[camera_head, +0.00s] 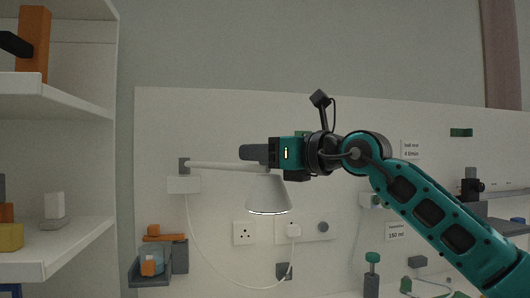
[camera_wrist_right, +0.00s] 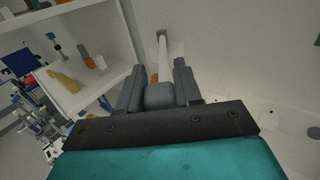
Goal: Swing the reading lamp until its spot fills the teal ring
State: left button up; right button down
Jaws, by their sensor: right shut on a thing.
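The reading lamp has a pale arm (camera_head: 222,166) running from a wall bracket (camera_head: 184,166) to a white conical shade (camera_head: 268,193) that opens downward, its lower rim bright. My right gripper (camera_head: 252,153) is at the top of the shade, shut on the lamp's head end. In the right wrist view a grey block (camera_wrist_right: 160,96) sits between the two fingers, with the white lamp arm (camera_wrist_right: 163,58) reaching beyond to the wall. I cannot make out the teal ring or the lamp's light spot in either view. My left gripper is not in view.
A white shelf unit (camera_head: 75,101) stands at the left with orange, yellow and white items. Below the lamp are a wall socket (camera_head: 244,233) and a cable. A grey holder (camera_head: 150,278) with a clear cup is at lower left. More equipment lines the right.

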dwell(0.3)
jog(key=c, duration=0.8)
grip_release()
jog(key=shift+c, duration=0.2)
pick_arm(q)
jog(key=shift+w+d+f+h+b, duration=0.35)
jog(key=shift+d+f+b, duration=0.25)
jog(key=shift+b, duration=0.75)
pick_arm(e)
jog(key=v, duration=1.3)
jog(key=shift+a, duration=0.1)
